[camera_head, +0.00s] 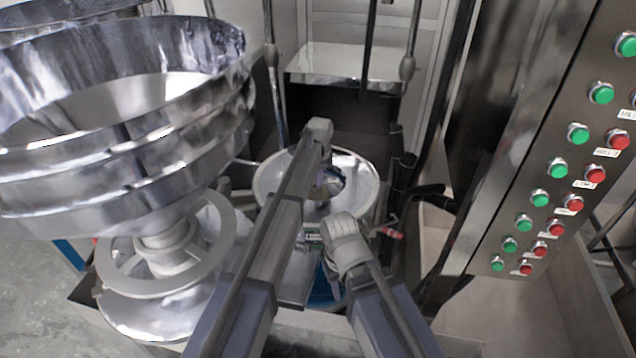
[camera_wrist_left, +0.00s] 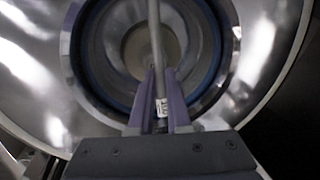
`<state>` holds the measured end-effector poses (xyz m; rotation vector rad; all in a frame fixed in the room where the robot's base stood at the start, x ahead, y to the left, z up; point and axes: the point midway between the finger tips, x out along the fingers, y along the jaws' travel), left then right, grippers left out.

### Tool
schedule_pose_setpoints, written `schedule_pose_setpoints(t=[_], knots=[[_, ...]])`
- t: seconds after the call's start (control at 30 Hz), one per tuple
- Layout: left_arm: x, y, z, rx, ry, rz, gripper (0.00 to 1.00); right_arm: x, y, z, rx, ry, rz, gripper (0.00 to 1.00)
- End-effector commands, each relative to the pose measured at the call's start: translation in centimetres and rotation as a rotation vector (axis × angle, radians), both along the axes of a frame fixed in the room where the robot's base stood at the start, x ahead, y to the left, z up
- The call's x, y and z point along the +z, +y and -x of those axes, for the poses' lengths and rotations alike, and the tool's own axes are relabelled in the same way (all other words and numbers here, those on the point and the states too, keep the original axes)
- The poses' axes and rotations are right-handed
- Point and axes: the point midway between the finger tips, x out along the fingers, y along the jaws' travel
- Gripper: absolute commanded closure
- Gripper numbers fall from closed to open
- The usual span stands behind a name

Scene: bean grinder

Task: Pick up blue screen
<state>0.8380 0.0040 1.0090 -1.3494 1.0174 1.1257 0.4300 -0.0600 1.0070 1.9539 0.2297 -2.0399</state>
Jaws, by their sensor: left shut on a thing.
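The round, blue-rimmed screen (camera_wrist_left: 217,82) shows in the left wrist view, inside a wide shiny metal bowl (camera_wrist_left: 262,50). In the head view its dark blue ring (camera_head: 330,180) is partly hidden by my left arm. My left gripper (camera_wrist_left: 157,75) is shut on a thin grey rod (camera_wrist_left: 154,35) that crosses in front of the ring. I cannot tell whether the rod is part of the screen. In the head view my left gripper (camera_head: 325,172) is over the bowl (camera_head: 360,175). My right gripper (camera_head: 325,232) is below the bowl; its fingertips do not show clearly.
A large metal hopper (camera_head: 120,130) stands at the left above a round wheel-like frame (camera_head: 165,250). A panel of green and red buttons (camera_head: 560,170) leans at the right. Dark pipes (camera_head: 400,180) stand right of the bowl. A metal shelf (camera_head: 345,65) is behind it.

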Motion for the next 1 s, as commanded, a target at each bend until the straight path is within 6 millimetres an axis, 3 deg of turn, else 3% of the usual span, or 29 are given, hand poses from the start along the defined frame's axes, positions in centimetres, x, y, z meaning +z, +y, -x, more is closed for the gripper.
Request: schedule_pose_setpoints(t=[0.27, 0.7, 1.0], knots=[[2.5, 0.0, 0.0, 0.000, 0.000, 0.000, 1.00, 2.5, 0.0, 0.0, 0.001, 0.000, 0.000, 0.62], [9.0, 0.0, 0.0, 0.000, 0.000, 0.000, 1.00, 9.0, 0.0, 0.0, -0.010, 0.000, -0.002, 0.62], [9.9, 0.0, 0.0, 0.000, 0.000, 0.000, 1.00, 9.9, 0.0, 0.0, -0.013, 0.000, -0.003, 0.62]])
